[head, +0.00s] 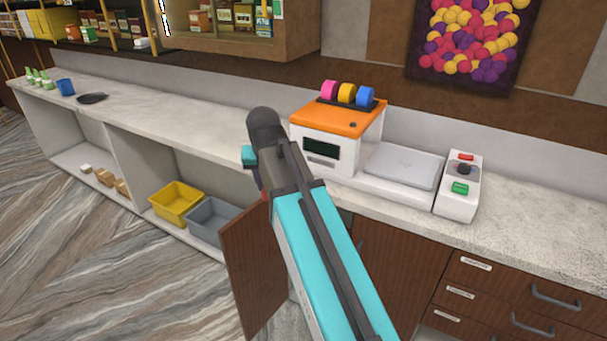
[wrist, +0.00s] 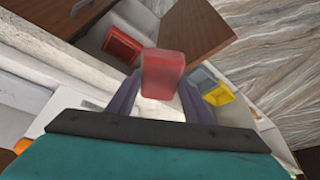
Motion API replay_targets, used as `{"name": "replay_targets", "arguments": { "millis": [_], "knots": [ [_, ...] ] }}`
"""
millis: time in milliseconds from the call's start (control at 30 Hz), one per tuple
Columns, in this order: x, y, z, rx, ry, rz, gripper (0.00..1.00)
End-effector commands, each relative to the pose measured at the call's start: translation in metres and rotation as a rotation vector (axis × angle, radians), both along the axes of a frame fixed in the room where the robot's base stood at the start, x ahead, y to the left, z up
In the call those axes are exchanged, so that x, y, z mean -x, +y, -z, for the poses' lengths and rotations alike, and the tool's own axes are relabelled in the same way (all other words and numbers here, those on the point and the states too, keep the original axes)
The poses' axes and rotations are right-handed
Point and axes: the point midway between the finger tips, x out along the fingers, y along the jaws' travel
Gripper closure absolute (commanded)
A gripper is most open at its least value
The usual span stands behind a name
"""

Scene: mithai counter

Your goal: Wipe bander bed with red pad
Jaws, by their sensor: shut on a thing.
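The bander (head: 340,130) is a white machine with an orange top and pink, yellow and blue rolls, standing on the counter. Its bed appears to be the flat grey plate (head: 402,165) on its right side; nothing lies on it. In the wrist view my gripper (wrist: 160,92) is shut on a red block, which I take to be the red pad (wrist: 163,72). The pad is held between the two purple fingers, clear of the bed. In the head view my arm hides most of the gripper and the pad.
A brown cabinet door (head: 254,262) stands open below the counter. A red-lined container (wrist: 122,46) shows by it in the wrist view. A yellow bin (head: 176,203) and a grey bin (head: 210,221) sit on the low shelf. A button box (head: 459,190) stands right of the bed.

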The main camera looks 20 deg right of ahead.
Motion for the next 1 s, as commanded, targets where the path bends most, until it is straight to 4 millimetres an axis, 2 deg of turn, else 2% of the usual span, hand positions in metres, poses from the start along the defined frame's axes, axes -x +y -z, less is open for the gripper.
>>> {"name": "replay_targets", "arguments": {
  "millis": [33, 133, 333, 1000],
  "knots": [
    [0.003, 0.009, 0.002, 0.000, -0.003, -0.062, 0.72],
    [0.004, 0.020, 0.002, 0.000, -0.006, -0.175, 0.72],
    [0.004, 0.027, 0.001, 0.002, -0.010, -0.316, 0.72],
    [0.003, 0.030, 0.001, 0.003, -0.012, -0.356, 0.72]
  ]
}}
